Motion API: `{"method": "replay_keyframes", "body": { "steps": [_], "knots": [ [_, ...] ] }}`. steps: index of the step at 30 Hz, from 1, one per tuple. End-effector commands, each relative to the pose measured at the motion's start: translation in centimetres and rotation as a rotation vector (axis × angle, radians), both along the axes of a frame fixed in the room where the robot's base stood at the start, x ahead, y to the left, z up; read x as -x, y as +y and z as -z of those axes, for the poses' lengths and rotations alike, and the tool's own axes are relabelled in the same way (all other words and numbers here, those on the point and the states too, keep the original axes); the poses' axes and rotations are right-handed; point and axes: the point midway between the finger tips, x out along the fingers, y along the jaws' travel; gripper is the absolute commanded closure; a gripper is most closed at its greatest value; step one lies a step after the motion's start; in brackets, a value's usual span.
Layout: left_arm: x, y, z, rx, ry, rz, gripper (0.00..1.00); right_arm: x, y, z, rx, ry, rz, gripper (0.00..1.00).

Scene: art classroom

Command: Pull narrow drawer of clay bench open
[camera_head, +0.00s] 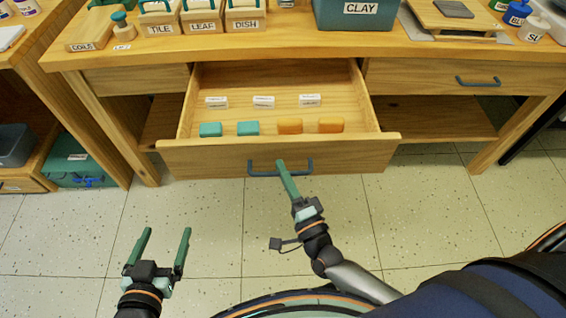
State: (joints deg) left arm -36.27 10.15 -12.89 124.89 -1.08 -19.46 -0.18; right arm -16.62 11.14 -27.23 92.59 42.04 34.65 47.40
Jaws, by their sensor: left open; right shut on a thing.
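The wooden clay bench (420,51) spans the top of the view. Its middle drawer (180,158) is pulled well out, with its inside showing. It holds several small blocks: white ones (263,101) in a back row, teal ones (210,129) and orange ones (290,126) in front. My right gripper (281,168) is shut on the teal bar handle (262,174) of this drawer's front. My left gripper (160,247) is open and empty above the floor at lower left, apart from the bench. I cannot tell from labels which drawer is the narrow one.
A closed drawer with a handle (478,83) is to the right. Labelled bins (203,18) and a grey-teal CLAY tub (352,13) stand on the bench top. A teal box (78,168) sits low at left. The speckled floor (210,215) in front is clear.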

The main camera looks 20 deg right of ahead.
Motion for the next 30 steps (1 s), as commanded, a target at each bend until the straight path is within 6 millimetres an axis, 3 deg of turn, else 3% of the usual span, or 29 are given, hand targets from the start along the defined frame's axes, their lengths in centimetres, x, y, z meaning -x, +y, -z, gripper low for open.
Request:
{"method": "replay_keyframes", "body": {
  "steps": [9,10,18,30],
  "knots": [
    [0.05,0.01,0.11,0.000,0.004,0.000,0.08,0.04,-0.03,0.02,0.000,0.000,0.001,1.00],
    [0.05,0.01,0.11,0.000,0.004,0.000,0.08,0.04,-0.03,0.02,0.000,0.000,0.001,0.83],
    [0.04,0.03,0.11,0.000,0.003,0.000,0.08,0.02,-0.01,0.01,0.000,0.000,0.000,0.55],
    [-0.07,0.03,-0.04,-0.001,-0.010,0.000,0.08,-0.04,0.10,0.16,0.000,0.000,0.000,0.55]
  ]
}}
